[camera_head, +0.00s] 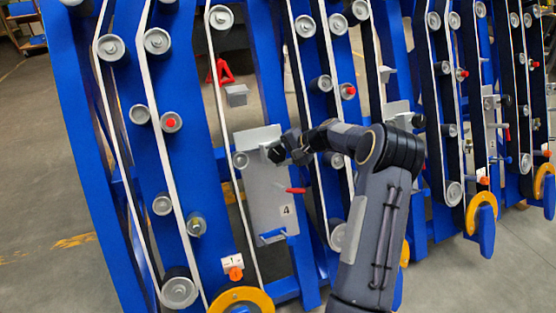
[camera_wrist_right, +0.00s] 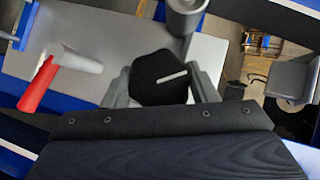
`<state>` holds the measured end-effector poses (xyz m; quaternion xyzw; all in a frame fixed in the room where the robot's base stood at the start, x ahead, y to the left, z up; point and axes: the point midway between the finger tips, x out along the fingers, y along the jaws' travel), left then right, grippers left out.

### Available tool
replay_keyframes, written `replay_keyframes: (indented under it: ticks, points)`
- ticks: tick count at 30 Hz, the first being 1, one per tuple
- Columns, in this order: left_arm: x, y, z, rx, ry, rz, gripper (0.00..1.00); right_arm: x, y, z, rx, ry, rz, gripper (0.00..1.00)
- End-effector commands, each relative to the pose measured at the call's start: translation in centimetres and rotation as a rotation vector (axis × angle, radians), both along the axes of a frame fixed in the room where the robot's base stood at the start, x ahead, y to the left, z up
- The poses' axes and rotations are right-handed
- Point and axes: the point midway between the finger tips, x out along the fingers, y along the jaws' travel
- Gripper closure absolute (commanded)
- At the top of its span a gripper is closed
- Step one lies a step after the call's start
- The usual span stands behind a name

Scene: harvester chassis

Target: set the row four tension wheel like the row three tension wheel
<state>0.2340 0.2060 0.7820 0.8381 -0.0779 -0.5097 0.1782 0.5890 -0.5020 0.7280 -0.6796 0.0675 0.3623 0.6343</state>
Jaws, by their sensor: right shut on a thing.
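The grey plate (camera_head: 266,205) marked 4 carries a black tension wheel (camera_head: 276,154) at its upper right. In the right wrist view the same wheel (camera_wrist_right: 158,76) is a black angular knob with a white line, lying nearly level and rising slightly to the right. My right gripper (camera_head: 285,152) has its fingers on either side of this wheel and is shut on it. Another black wheel (camera_head: 418,120) shows on a plate to the right of my arm; its row number and line cannot be read. My left gripper is not in view.
A red-tipped lever (camera_head: 296,190) sits below the wheel, and shows left of it in the wrist view (camera_wrist_right: 40,84). Blue uprights with belts and grey rollers (camera_head: 196,224) surround the plate. A grey roller (camera_wrist_right: 185,14) is close to the gripper.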

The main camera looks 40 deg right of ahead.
Motion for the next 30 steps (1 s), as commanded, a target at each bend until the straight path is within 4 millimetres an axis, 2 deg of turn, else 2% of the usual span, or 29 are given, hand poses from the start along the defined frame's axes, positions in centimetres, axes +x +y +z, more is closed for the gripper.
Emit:
replay_keyframes:
  ticks: [1, 21, 30]
  points:
    - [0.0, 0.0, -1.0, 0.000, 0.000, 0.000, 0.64, -0.1, -0.1, -0.6, 0.039, -0.011, -0.025, 0.70]
    - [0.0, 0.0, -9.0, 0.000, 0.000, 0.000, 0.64, -0.1, 0.0, -0.8, 0.544, -0.173, -0.332, 0.70]
    - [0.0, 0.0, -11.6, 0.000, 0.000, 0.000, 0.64, -0.1, 0.0, -0.6, 0.694, -0.218, -0.420, 0.70]
